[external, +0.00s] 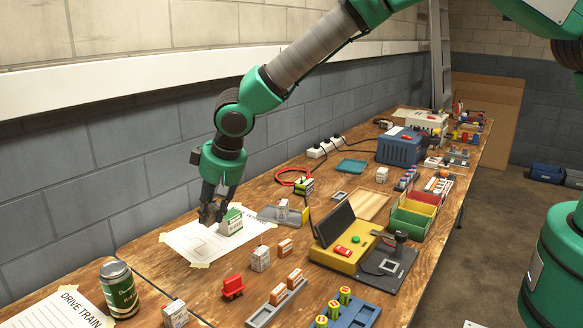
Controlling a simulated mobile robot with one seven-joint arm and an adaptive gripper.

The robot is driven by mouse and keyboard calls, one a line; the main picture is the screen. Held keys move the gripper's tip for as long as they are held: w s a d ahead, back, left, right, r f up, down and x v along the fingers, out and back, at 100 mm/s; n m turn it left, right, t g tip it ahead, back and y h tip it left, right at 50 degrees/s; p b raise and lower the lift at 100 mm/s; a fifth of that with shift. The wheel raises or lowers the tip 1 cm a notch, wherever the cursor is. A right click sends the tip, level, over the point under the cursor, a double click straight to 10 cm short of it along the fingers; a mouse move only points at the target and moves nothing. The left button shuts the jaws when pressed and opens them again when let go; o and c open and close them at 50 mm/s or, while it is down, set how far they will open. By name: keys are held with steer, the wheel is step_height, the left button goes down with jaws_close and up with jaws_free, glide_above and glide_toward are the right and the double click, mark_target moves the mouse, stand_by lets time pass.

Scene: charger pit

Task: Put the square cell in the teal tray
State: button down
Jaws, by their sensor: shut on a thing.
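My gripper (213,213) is low over the white paper sheet (197,243) on the workbench. It is shut on a boxy green-and-white cell (231,222), which shows at the right of the fingers. The fingers hide part of it, and I cannot tell whether its underside touches the sheet. This boxy cell looks like the square cell, but its label is too small to read. The teal tray (352,167) lies flat and looks empty, farther back on the bench, to the right of my gripper.
A grey holder (268,213) with a white cell stands right of the sheet. A yellow tester (338,258) with a raised dark lid and green and red bins (408,223) stand farther right. A red cable (290,178) and a power strip (322,149) lie near the wall.

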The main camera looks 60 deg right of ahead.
steer(key=d+f+m+g+h+p, duration=0.15)
steer(key=d+m, duration=0.25)
steer(key=d, duration=1.5)
steer(key=d+m+g+p, duration=0.15)
steer(key=d+m, duration=0.25)
steer(key=d, duration=1.5)
steer(key=s+d+m+p, duration=0.1)
steer(key=s+d+m, duration=0.2)
steer(key=s+d, duration=0.3)
steer(key=s+d+m+g+y+p, duration=0.1)
steer(key=s+d, duration=0.5)
steer(key=d, duration=0.9)
steer(key=s+d+m+p, duration=0.2)
steer(key=s+d+m, duration=0.4)
steer(key=d, duration=0.5)
steer(key=shift+d+f+g+y+p, duration=0.1)
steer(key=shift+f+g+y+p, duration=0.15)
steer(key=shift+f+g+p, duration=0.1)
steer(key=shift+s+d+m, duration=0.3)
steer(key=shift+s+d, duration=0.15)
steer(key=w+d, duration=0.3)
steer(key=w, duration=0.4)
steer(key=w+d+f+b, duration=0.1)
steer(key=w+d, duration=0.3)
steer(key=w, duration=0.3)
steer(key=shift+w+f, duration=0.2)
steer(key=shift+f, duration=0.1)
